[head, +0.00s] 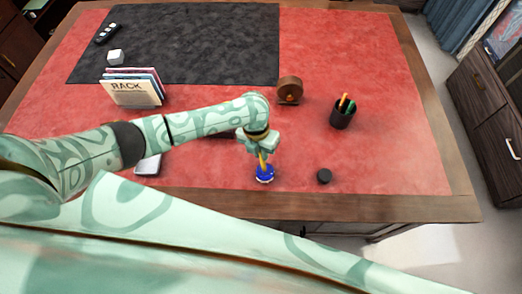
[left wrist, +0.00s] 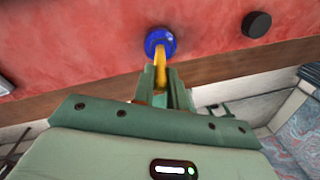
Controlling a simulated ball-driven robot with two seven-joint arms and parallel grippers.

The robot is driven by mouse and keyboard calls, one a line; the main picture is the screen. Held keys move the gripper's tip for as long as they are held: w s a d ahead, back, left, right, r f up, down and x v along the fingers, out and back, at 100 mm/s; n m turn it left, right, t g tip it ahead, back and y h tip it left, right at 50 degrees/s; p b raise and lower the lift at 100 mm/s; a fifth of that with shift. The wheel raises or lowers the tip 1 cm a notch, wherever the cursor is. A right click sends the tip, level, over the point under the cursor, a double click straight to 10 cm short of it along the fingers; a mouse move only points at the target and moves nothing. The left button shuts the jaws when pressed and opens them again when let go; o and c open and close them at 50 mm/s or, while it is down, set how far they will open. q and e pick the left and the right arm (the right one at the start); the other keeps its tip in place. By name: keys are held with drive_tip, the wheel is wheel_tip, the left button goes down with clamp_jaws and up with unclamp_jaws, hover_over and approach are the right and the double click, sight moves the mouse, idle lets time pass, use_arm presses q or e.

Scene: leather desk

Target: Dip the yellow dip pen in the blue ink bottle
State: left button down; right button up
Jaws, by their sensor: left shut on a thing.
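The blue ink bottle (head: 264,178) stands on the red leather near the front edge of the desk. My left gripper (head: 262,148) is above the bottle and shut on the yellow dip pen (head: 262,161). The pen points down, and its lower end meets the bottle's top. In the left wrist view, the pen (left wrist: 160,68) runs from between the fingers to the mouth of the blue bottle (left wrist: 160,42). The pen's tip is hidden, and I cannot tell how deep it is. My right gripper is not in view.
A small black round thing (head: 324,176) lies right of the bottle. A black pen cup (head: 342,115), a brown round object (head: 289,91) and a rack with papers (head: 131,88) stand farther back. A pale flat thing (head: 148,165) lies left. The red leather at right is clear.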

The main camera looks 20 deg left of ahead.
use_arm(q)
drive_tip(key=shift+f+b, duration=0.3)
drive_tip(key=shift+f, duration=0.15)
idle(1.2)
wheel_tip(320, 180, up, 7)
drive_tip(key=p, duration=0.7)
idle(0.7)
